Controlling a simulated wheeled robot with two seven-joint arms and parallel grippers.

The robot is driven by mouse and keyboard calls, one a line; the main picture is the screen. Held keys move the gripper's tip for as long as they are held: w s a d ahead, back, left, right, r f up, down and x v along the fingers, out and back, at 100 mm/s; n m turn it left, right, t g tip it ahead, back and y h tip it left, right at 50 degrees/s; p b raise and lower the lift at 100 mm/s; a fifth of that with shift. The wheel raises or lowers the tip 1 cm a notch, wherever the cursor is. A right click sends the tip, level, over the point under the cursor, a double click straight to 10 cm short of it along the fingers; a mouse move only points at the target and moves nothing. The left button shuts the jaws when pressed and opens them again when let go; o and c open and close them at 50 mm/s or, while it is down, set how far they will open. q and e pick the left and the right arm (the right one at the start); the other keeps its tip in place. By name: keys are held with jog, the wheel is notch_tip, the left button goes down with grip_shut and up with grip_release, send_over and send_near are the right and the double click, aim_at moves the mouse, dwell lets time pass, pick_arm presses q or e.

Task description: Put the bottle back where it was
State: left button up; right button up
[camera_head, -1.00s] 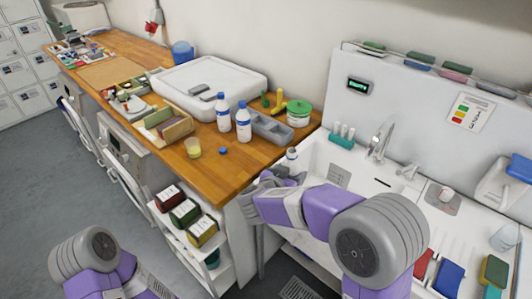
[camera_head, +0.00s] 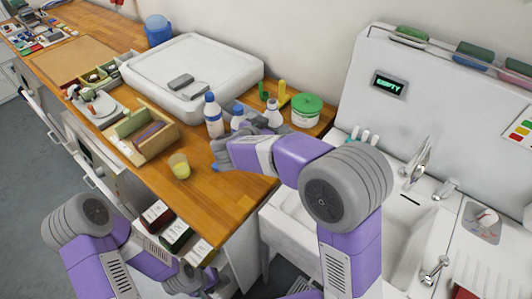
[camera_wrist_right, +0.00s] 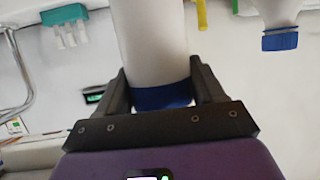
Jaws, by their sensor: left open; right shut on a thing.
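The held bottle's lower part is hidden by my arm in the head view. My left gripper (camera_head: 200,283) is open and low, by the shelf with boxes.
A green-lidded tub (camera_head: 306,109) stands right of the held bottle. The sink (camera_head: 395,215) is at the right.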

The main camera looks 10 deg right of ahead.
jog(key=shift+w+f, duration=0.25)
jog(key=f+b, duration=0.2)
jog(key=f, duration=0.2)
jog(key=shift+s+f, duration=0.2)
notch_tip(320, 180, down, 5)
jog(key=shift+w+f+b, duration=0.15)
jog(key=shift+b, duration=0.8)
jog(key=o, duration=1.4)
